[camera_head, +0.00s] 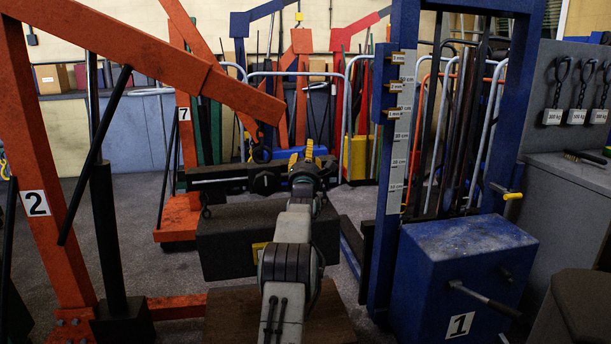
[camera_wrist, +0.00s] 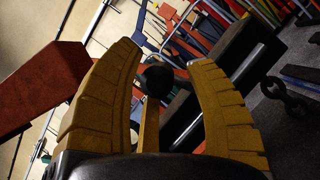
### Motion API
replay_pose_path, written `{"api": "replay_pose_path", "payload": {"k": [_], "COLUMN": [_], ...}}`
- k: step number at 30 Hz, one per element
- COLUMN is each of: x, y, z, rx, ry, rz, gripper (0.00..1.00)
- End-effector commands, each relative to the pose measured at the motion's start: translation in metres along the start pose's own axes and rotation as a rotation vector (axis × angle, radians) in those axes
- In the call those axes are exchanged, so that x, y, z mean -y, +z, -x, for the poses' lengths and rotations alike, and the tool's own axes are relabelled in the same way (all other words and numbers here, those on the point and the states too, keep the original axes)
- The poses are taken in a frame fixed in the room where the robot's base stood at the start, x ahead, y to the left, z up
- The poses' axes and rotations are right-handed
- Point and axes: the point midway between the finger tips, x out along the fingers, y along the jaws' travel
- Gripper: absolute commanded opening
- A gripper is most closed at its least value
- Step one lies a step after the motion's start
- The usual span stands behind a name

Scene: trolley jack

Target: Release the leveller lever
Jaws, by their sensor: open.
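My gripper (camera_head: 308,150) has yellow fingers and is at the far end of my grey arm, close to the dark leveller bar (camera_head: 225,174). In the wrist view my gripper (camera_wrist: 160,75) is open, its two curved fingers well apart. A round black knob (camera_wrist: 158,80) shows between the fingers, probably the leveller lever's end. I cannot tell whether a finger touches it. A narrow yellow strip runs below the knob. The leveller bar (camera_wrist: 222,85) slants behind the right finger, with a dark chain (camera_wrist: 288,100) beyond it. In the head view my gripper hides part of the bar.
The orange hoist marked 2 (camera_head: 35,203) stands at the left, its boom (camera_head: 165,70) sloping down towards the leveller. A dark block (camera_head: 225,245) is under the leveller. A blue press marked 1 (camera_head: 460,270) stands at the right, its handle (camera_head: 485,298) sticking out. Grey floor shows between them.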

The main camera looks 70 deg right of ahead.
Motion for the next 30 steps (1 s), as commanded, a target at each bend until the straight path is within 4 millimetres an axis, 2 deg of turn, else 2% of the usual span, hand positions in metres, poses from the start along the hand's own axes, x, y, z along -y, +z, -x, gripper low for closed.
{"api": "replay_pose_path", "payload": {"k": [30], "x": [0.0], "y": [0.001], "z": [0.093], "rx": [0.001], "ry": [-0.001], "rz": [0.0], "gripper": [0.49]}}
